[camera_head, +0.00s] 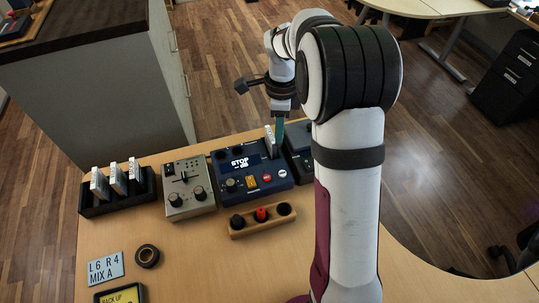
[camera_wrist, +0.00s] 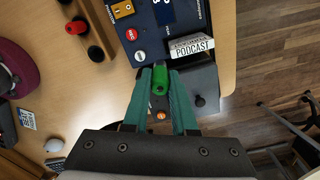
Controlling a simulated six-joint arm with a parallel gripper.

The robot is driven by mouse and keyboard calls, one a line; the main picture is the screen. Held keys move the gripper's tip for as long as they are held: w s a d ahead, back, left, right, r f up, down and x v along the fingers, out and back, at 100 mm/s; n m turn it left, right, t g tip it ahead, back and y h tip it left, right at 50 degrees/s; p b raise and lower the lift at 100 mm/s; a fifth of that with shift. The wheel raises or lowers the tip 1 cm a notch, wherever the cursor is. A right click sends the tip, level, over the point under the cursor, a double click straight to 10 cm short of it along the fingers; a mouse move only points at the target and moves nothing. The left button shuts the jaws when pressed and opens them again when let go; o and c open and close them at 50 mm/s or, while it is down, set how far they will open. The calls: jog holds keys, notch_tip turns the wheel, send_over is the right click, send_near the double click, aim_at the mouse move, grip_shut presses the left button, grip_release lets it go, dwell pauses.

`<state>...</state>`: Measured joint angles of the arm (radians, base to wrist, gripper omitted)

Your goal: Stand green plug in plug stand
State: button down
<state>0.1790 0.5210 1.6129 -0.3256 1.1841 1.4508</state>
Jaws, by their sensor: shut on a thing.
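The green plug (camera_wrist: 159,82) is between my gripper's teal fingers in the wrist view. My gripper (camera_wrist: 160,72) is shut on it; it also shows in the head view (camera_head: 279,128), above the gap between the blue device and the dark grey box. The plug cannot be made out in the head view, and whether its lower end touches the box is unclear. The wooden plug stand (camera_head: 250,227) lies in front of the blue device. A red plug (camera_head: 262,214) is in its middle place.
The blue device (camera_head: 239,177) with a STOP screen holds an upright PODCAST card (camera_wrist: 191,47). The dark grey box (camera_head: 300,148) stands to its right, a grey mixer (camera_head: 187,188) to its left. A card rack (camera_head: 118,198) and tape roll (camera_head: 147,256) are further left.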

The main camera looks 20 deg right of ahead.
jog(key=s+a+f, duration=0.2)
jog(key=s, duration=0.5)
jog(key=s+a+f, duration=0.1)
jog(key=s+f, duration=0.2)
jog(key=s, duration=0.3)
send_over(284, 214)
jog(key=shift+f, duration=2.65)
jog(key=shift+f, duration=0.6)
jog(key=c, duration=0.6)
grip_release()
jog(key=shift+a, duration=0.1)
jog(key=shift+c, duration=0.2)
jog(key=shift+r, duration=2.95)
